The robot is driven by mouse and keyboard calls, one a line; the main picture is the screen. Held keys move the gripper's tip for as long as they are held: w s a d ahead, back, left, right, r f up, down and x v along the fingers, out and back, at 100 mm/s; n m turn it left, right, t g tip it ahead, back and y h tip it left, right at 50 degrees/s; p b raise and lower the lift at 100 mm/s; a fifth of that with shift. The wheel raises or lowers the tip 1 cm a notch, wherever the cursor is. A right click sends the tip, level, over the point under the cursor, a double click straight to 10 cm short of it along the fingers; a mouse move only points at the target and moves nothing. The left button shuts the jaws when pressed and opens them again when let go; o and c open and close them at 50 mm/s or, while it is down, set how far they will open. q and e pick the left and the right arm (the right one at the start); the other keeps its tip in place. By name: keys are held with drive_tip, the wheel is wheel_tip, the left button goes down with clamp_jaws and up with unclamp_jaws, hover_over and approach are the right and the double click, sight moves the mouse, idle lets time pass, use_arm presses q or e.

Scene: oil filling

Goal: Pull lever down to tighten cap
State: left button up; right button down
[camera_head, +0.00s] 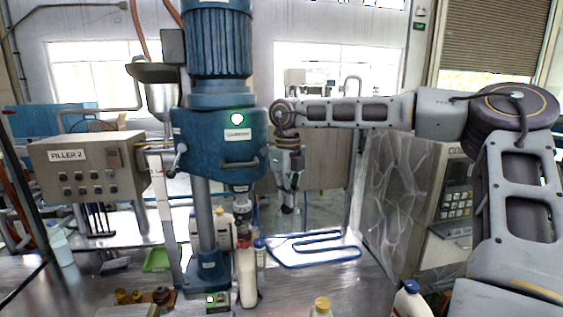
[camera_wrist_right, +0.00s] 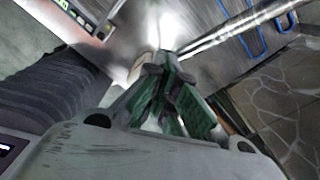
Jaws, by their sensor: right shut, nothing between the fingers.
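The blue capping machine (camera_head: 225,145) stands in the middle of the head view, with a green light on its front. A lever handle with a dark knob (camera_head: 172,172) sticks out at its left side. My right gripper (camera_head: 288,209) hangs pointing down, just right of the machine head, shut and empty. In the right wrist view its green-padded fingers (camera_wrist_right: 172,98) are together. A long shiny metal rod (camera_wrist_right: 235,28) passes beyond them. My left gripper is out of view.
A control box marked FILLER 2 (camera_head: 85,165) stands at left. A blue tube frame (camera_head: 315,250) lies on the table right of the machine. More bottles stand at the front edge, one with a dark cap (camera_head: 411,288). A grey cabinet (camera_head: 400,200) stands at right.

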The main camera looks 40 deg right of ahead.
drive_tip(key=shift+w+d+f, duration=0.15)
drive_tip(key=shift+w+f, duration=0.1)
drive_tip(key=shift+f, duration=0.4)
drive_tip(key=shift+w+f, duration=0.1)
drive_tip(key=shift+f, duration=0.05)
drive_tip(key=shift+w+d+f, duration=0.15)
drive_tip(key=shift+f, duration=0.15)
drive_tip(key=shift+w+d+f+b, duration=0.2)
drive_tip(key=shift+w+f+b, duration=0.15)
drive_tip(key=shift+f, duration=0.2)
drive_tip(key=shift+w, duration=0.1)
drive_tip(key=shift+w+d+f, duration=0.1)
drive_tip(key=shift+d+f, duration=0.2)
drive_tip(key=shift+f, duration=0.25)
idle(1.3)
idle(0.3)
